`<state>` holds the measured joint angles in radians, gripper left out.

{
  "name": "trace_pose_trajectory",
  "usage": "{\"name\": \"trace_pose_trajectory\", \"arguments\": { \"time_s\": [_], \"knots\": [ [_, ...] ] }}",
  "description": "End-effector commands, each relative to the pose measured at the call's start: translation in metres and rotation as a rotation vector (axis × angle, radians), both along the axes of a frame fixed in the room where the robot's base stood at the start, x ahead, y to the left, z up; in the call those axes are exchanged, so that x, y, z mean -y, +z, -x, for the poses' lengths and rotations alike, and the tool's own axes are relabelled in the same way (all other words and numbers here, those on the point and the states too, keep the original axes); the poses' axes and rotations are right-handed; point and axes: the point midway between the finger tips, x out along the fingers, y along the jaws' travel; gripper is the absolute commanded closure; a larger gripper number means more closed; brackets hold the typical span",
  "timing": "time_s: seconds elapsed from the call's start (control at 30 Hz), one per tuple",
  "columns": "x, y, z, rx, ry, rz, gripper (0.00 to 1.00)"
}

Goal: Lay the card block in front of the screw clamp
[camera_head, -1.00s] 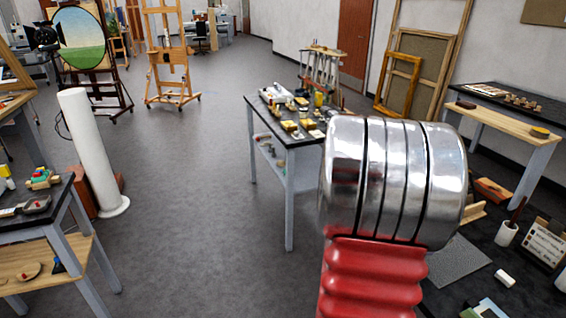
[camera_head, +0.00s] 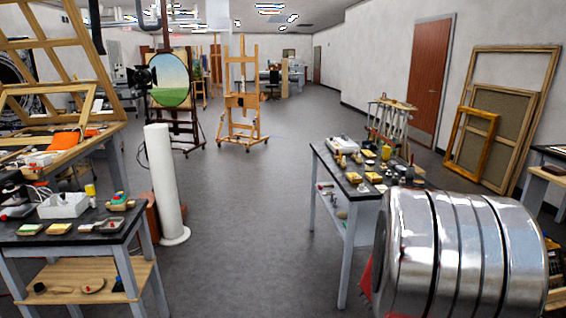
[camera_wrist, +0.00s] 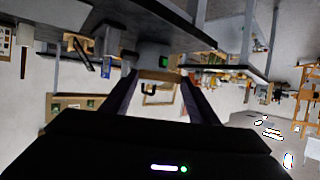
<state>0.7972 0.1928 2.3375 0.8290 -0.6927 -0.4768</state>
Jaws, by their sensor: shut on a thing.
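My gripper (camera_wrist: 160,84) shows in the wrist view, its two dark fingers reaching up from the bottom. Between the fingertips is a thin tan piece (camera_wrist: 160,75), seen edge-on. It looks like the card block, but its full shape is hidden. The gripper is shut on it and holds it clear of any table. I cannot make out the screw clamp among the small things in either view. The head view shows my silver arm link at the lower right but not my gripper.
A dark-topped table (camera_head: 325,155) with small items stands right of centre, partly behind my arm. Another cluttered table (camera_head: 60,240) stands at left, beside a white column (camera_head: 164,185). Easels (camera_head: 240,100) stand farther back. The grey floor (camera_head: 250,230) between the tables is clear.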

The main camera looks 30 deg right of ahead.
Motion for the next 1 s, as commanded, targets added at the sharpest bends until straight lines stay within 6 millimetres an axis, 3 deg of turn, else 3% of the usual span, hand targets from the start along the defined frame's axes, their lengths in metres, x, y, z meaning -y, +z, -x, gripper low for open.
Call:
{"name": "trace_pose_trajectory", "arguments": {
  "time_s": [0.03, 0.2, 0.5, 0.8, 1.0],
  "knots": [
    [-0.011, 0.0, -0.02, 0.0, 0.056, -0.001, 0.68],
    [-0.052, -0.002, -0.078, -0.001, 0.238, -0.001, 0.68],
    [-0.143, -0.008, -0.166, 0.0, 0.544, -0.002, 0.68],
    [-0.252, -0.015, -0.228, -0.001, 0.838, -0.002, 0.68],
    [-0.331, -0.019, -0.256, -0.001, 1.026, -0.001, 0.68]
  ]
}}
